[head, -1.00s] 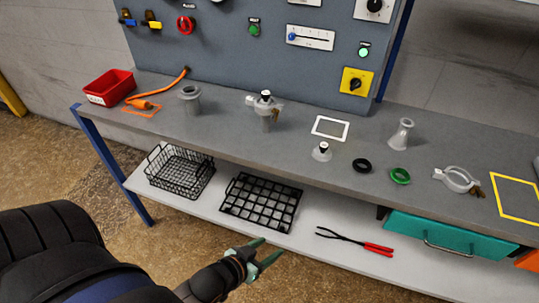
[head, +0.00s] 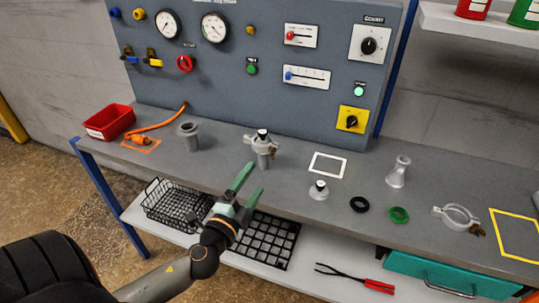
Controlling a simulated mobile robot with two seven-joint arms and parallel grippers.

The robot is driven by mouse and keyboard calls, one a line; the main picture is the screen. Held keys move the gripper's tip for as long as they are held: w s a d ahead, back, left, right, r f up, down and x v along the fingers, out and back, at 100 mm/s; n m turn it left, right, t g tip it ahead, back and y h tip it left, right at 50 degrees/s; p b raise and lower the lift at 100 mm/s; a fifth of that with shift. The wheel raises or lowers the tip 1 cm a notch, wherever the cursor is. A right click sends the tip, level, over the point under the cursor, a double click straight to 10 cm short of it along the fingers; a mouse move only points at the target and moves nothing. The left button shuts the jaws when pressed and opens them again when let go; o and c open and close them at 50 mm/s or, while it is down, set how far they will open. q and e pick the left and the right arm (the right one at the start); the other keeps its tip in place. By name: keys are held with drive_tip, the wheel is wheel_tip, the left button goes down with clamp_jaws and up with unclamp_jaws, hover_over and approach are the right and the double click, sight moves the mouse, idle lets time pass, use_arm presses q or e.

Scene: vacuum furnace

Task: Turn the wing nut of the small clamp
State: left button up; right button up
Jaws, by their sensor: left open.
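A small metal clamp (head: 252,141) sits around an upright grey fitting with a black-topped cap on the bench. Its brassy wing nut (head: 273,152) is on the right side of the fitting. My left gripper (head: 251,179) is open and empty, in front of the bench edge and below the clamp in the picture, its green fingers pointing up toward it. They appear apart from the clamp. A larger open clamp (head: 457,216) with a brown wing nut lies at the bench's right. My right gripper is out of view.
A capped part (head: 318,190), black ring (head: 359,205), green ring (head: 398,215) and flared fitting (head: 398,172) stand at right. The control panel (head: 215,80) rises behind.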

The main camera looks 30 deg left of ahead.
sight(271, 156)
use_arm(q)
drive_tip(key=w, duration=0.3)
drive_tip(key=w+a+p, duration=0.1)
drive_tip(key=w, duration=0.3)
drive_tip(key=w+a, duration=0.1)
drive_tip(key=w, duration=0.2)
drive_tip(key=shift+w+p, duration=0.15)
drive_tip(key=shift+p, duration=0.25)
